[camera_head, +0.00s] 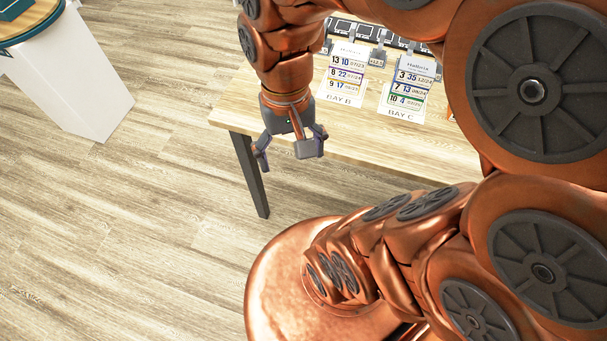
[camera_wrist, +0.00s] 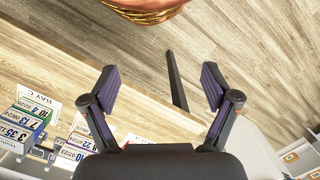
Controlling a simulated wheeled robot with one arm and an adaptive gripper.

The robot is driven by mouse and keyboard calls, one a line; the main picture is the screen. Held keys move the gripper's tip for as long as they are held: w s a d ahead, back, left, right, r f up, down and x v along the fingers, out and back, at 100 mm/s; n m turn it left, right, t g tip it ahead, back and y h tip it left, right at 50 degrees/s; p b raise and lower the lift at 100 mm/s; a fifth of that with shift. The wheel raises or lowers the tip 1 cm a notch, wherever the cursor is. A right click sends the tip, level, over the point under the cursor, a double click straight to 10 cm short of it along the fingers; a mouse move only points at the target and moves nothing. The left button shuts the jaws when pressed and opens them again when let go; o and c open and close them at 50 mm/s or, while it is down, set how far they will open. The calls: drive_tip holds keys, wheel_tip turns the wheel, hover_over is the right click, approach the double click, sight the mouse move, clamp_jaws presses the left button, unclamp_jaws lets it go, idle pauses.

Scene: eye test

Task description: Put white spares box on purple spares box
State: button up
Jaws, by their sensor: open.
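My gripper (camera_head: 291,158) hangs open and empty at the near left edge of the wooden table (camera_head: 245,102). In the wrist view the Bay C group (camera_wrist: 24,122) shows at lower left.
A dark rack (camera_head: 354,31) runs along the back of the table. A white pedestal (camera_head: 75,90) with a round wooden top stands at far left. A dark table leg (camera_head: 252,178) stands below my gripper. The floor between pedestal and table is clear. My arm hides the table's right part.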

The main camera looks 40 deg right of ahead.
drive_tip(key=s+n, duration=0.1)
drive_tip(key=s+f+n, duration=0.1)
drive_tip(key=s, duration=0.1)
drive_tip(key=s+n, duration=0.1)
drive_tip(key=shift+s+a+f+n+h, duration=0.25)
drive_tip(key=shift+a+f+n+h, duration=0.05)
drive_tip(key=shift+a+f+h, duration=0.1)
wheel_tip(320, 180, up, 7)
drive_tip(key=p, duration=0.7)
drive_tip(key=shift+r, duration=0.2)
